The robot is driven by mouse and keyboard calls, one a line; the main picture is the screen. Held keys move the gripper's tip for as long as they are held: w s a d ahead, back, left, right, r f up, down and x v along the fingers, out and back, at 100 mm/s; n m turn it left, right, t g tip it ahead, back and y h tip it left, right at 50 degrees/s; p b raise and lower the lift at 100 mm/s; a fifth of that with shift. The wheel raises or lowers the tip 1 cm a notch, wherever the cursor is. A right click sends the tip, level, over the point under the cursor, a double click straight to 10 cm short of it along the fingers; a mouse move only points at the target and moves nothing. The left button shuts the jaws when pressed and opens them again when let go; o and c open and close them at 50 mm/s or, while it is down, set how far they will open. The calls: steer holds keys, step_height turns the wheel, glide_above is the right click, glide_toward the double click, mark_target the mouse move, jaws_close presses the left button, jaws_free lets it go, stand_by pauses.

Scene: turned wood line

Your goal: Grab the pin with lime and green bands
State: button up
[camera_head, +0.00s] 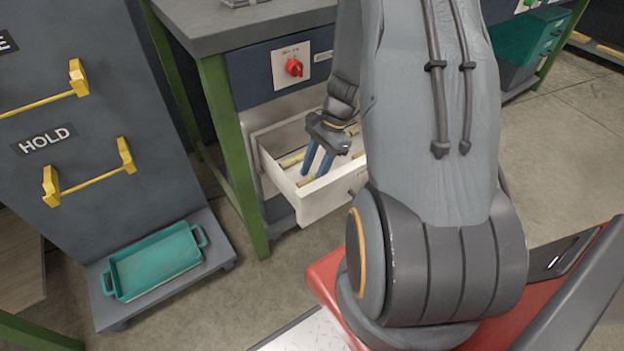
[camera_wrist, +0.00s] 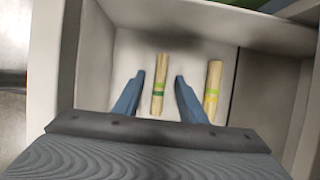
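The pin with lime and green bands (camera_wrist: 158,86) is a pale wooden stick lying on the drawer floor in the wrist view. My gripper (camera_wrist: 160,77) is open, with one blue finger on each side of this pin and a gap on both sides. How far above the pin the fingertips are, I cannot tell. In the head view my gripper (camera_head: 315,168) points down into the open white drawer (camera_head: 332,198). Pale pins show beside it there, but their bands are too small to tell apart.
A second pin (camera_wrist: 212,88), with lime and yellow bands, lies right of my right finger, near a dark divider line. The drawer walls (camera_wrist: 100,60) enclose my gripper closely. A red knob (camera_head: 294,67) is above the drawer. A teal tray (camera_head: 155,262) stands at the left under the HOLD sign (camera_head: 44,140).

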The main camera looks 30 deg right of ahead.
stand_by(0.3)
jaws_close()
stand_by(0.3)
